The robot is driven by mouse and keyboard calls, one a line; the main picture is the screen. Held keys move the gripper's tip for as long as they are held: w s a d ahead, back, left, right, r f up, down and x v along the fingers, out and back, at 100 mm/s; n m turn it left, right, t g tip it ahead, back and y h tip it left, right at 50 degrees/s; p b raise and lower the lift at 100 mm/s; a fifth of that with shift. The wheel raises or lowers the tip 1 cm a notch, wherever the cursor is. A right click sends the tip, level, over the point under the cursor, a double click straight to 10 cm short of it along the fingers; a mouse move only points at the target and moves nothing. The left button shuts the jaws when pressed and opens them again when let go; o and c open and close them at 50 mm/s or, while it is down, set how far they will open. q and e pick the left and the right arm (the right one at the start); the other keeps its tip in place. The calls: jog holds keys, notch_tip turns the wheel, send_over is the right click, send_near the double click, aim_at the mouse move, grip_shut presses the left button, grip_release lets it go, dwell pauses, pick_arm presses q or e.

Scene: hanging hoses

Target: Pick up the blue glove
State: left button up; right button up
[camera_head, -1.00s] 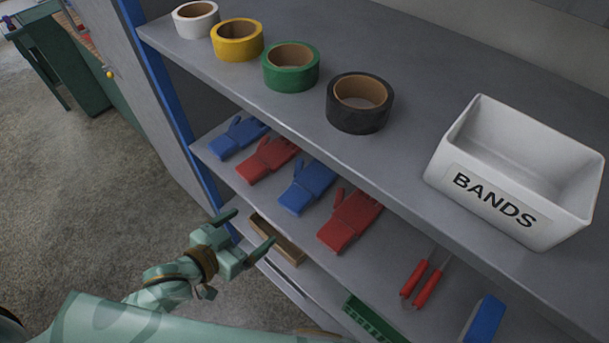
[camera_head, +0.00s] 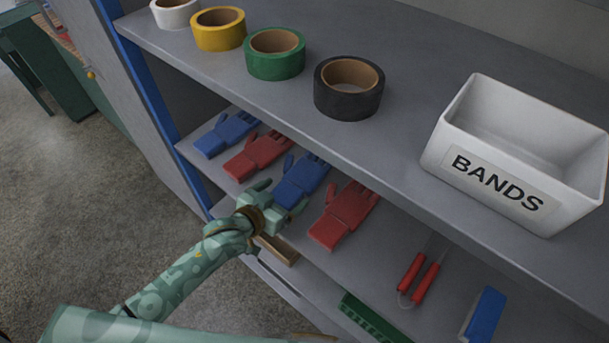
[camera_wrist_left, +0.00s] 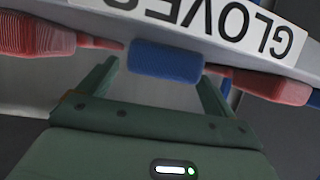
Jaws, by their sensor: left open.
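Two blue gloves lie on the lower shelf in the head view, one at the far left (camera_head: 228,135) and one between two red gloves (camera_head: 304,178). My left gripper (camera_head: 281,197) is open at the front end of the second blue glove. In the left wrist view, the end of a blue glove (camera_wrist_left: 165,62) shows ahead, between the open fingers (camera_wrist_left: 160,74). I cannot tell whether the fingers touch it. The gripper hides part of the glove's front end in the head view. My right gripper is not in view.
Red gloves (camera_head: 256,153) (camera_head: 343,214) flank the nearer blue glove. The upper shelf (camera_head: 300,100) overhangs them, with tape rolls (camera_head: 275,54) and a white BANDS bin (camera_head: 520,165). In the wrist view, a GLOVES label (camera_wrist_left: 215,20) is close.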

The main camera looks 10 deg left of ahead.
pick_arm(q)
jog(key=c, duration=1.1)
jog(key=shift+r, duration=0.1)
